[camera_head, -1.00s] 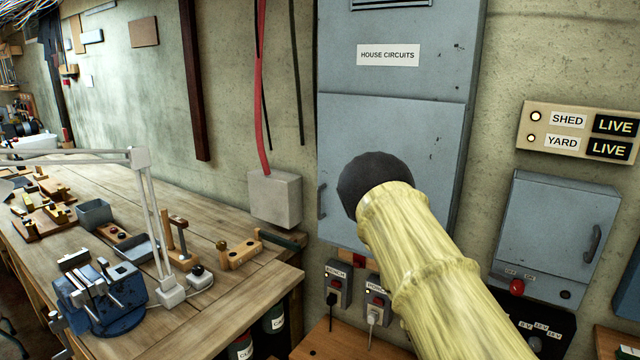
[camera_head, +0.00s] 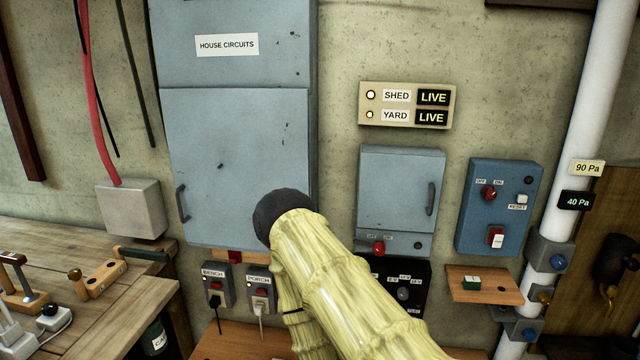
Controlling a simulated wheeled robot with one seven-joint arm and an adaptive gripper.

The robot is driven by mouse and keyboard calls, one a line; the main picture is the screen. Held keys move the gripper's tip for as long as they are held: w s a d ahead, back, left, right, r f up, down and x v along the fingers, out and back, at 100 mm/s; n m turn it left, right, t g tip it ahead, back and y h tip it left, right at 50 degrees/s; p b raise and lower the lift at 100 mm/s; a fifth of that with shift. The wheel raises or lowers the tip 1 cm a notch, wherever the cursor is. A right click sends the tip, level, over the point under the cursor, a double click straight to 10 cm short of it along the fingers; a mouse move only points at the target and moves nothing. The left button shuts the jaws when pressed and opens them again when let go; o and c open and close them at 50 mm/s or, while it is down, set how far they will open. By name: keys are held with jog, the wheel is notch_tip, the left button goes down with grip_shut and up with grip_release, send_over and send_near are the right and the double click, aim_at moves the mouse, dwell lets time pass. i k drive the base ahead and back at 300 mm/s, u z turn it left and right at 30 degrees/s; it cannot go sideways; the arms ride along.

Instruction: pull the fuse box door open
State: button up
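A large grey-blue cabinet labelled HOUSE CIRCUITS (camera_head: 285,30) hangs on the wall. Its lower door (camera_head: 240,150) is closed, with a dark handle (camera_head: 182,203) at the left edge. A smaller grey box (camera_head: 395,185) hangs to its right; its front is closed, with a handle (camera_head: 431,198) on the right and a red knob below. No label reads fuse box, so I cannot tell which is meant. My arm, in a yellow sleeve with a dark round end, rises in front of the cabinet's lower right corner. My gripper is not visible.
A SHED/YARD sign (camera_head: 406,105), both reading LIVE, is above the small box. A blue switch box (camera_head: 499,205), a small wooden shelf (camera_head: 485,287) and a white pipe (camera_head: 583,130) are to the right. BENCH (camera_head: 216,285) and PORCH (camera_head: 261,289) switches sit below the cabinet. A workbench (camera_head: 130,312) is at left.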

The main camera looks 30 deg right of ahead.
aim_at(397, 192)
jog(key=z, duration=1.4)
